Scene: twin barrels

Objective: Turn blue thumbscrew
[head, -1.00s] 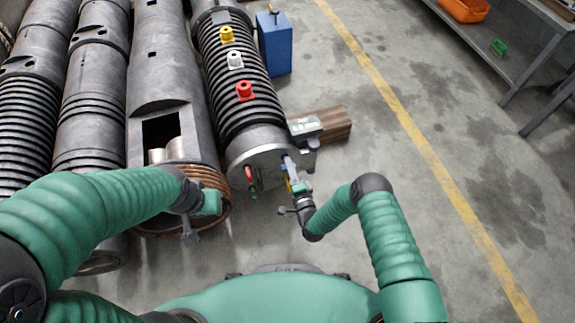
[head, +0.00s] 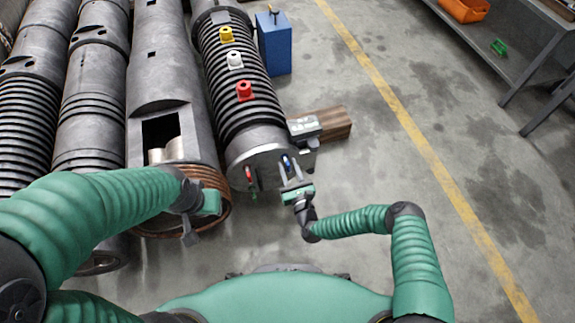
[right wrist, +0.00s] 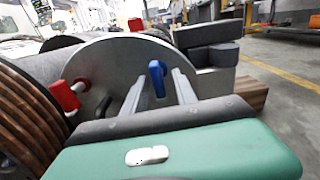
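The blue thumbscrew (head: 287,161) is on the flat round end of the ribbed barrel (head: 262,163). In the right wrist view the blue thumbscrew (right wrist: 157,77) stands upright on the grey end plate. My right gripper (head: 290,169) is in front of that end, fingers pointing at it. In the right wrist view its fingers (right wrist: 159,82) are apart, with the blue thumbscrew between and beyond them; I cannot tell whether they touch it. My left gripper (head: 198,212) hangs by the copper-coloured coil, left of the barrel end; its fingers are not clear.
A red thumbscrew (head: 248,173) sits left of the blue one on the same end. Yellow, white and red knobs (head: 244,91) line the barrel's top. A wooden block (head: 335,122) and blue box (head: 274,43) lie right of the barrel.

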